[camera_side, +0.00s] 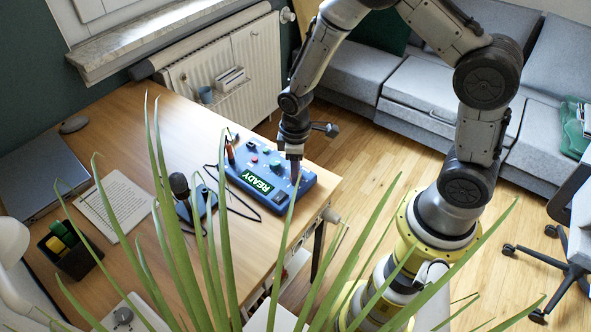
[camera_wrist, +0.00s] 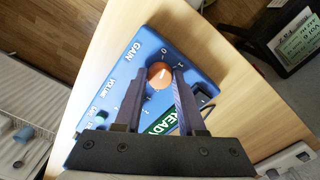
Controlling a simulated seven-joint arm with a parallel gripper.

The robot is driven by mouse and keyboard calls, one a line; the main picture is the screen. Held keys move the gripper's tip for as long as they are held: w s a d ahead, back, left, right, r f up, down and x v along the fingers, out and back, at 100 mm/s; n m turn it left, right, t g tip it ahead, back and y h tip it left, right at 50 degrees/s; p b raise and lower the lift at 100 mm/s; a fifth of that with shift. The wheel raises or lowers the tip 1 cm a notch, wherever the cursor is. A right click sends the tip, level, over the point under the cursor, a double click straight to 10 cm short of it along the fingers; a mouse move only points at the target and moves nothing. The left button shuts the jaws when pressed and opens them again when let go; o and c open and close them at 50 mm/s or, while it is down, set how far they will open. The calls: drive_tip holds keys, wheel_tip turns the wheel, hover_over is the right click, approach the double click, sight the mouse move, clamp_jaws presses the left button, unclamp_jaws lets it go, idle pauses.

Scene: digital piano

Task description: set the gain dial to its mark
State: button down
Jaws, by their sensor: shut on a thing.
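The blue box (camera_side: 240,180) with a lit READY display (camera_side: 258,180) lies at the right end of the wooden desk. In the wrist view the box (camera_wrist: 150,42) carries the printed word GAIN beside the orange gain dial (camera_wrist: 160,76). Scale digits 0 and 1 show past the dial; other marks are partly hidden. The dial has a short pale line on top; its exact reading is unclear. My gripper (camera_wrist: 165,72) has its two fingers on either side of the dial, shut on it. In the side view my gripper (camera_side: 294,166) points down over the box and hides the dial.
Plant leaves cross the side view's front. The desk's right edge is close.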

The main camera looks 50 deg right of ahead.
drive_tip(key=shift+r+n, duration=0.1)
drive_tip(key=shift+n, duration=0.9)
drive_tip(key=c, duration=0.5)
unclamp_jaws()
wheel_tip(320, 180, up, 14)
